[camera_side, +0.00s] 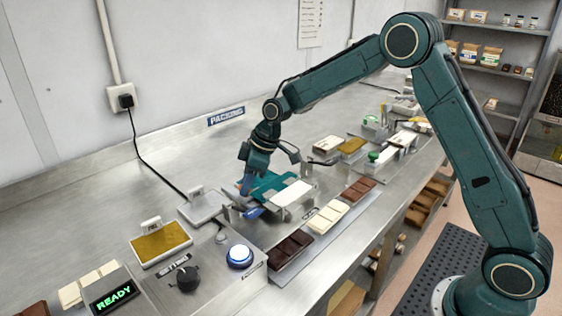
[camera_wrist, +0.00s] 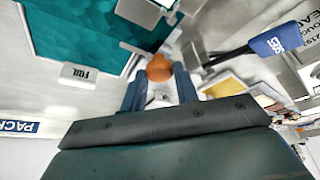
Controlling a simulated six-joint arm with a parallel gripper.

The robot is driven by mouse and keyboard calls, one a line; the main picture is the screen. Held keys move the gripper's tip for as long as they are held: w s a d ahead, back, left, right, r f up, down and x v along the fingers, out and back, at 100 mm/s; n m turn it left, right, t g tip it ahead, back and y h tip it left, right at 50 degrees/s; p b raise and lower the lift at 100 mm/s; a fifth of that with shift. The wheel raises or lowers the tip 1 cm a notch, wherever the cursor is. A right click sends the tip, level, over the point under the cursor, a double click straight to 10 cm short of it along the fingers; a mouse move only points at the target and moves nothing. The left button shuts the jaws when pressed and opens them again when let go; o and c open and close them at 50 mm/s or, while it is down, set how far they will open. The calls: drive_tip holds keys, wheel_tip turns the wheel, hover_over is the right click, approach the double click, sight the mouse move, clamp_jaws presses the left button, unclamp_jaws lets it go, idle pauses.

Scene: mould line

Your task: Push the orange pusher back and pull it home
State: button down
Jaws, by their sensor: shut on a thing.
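The orange pusher shows as a round orange knob (camera_wrist: 159,68) between my two blue fingers in the wrist view. My gripper (camera_wrist: 158,78) is shut on this knob. In the side view my gripper (camera_side: 247,184) points down at the left end of the teal station, and only a sliver of orange shows there. The rest of the pusher is hidden by my fingers and wrist. A teal sheet (camera_side: 270,187) lies beside the gripper; it fills the upper left of the wrist view (camera_wrist: 85,30), next to a small white FOIL tag (camera_wrist: 82,73).
A blue handle (camera_side: 256,212) lies close to my gripper, in front of the teal sheet. Chocolate bars (camera_side: 290,246) line a strip along the front. A control box with a blue button (camera_side: 240,256) and READY display (camera_side: 111,296) stands left.

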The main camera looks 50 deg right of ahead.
drive_tip(key=shift+s, duration=1.15)
drive_tip(key=c, duration=1.1)
unclamp_jaws()
drive_tip(key=shift+s, duration=0.1)
drive_tip(key=shift+r, duration=0.1)
drive_tip(key=shift+v, duration=6.85)
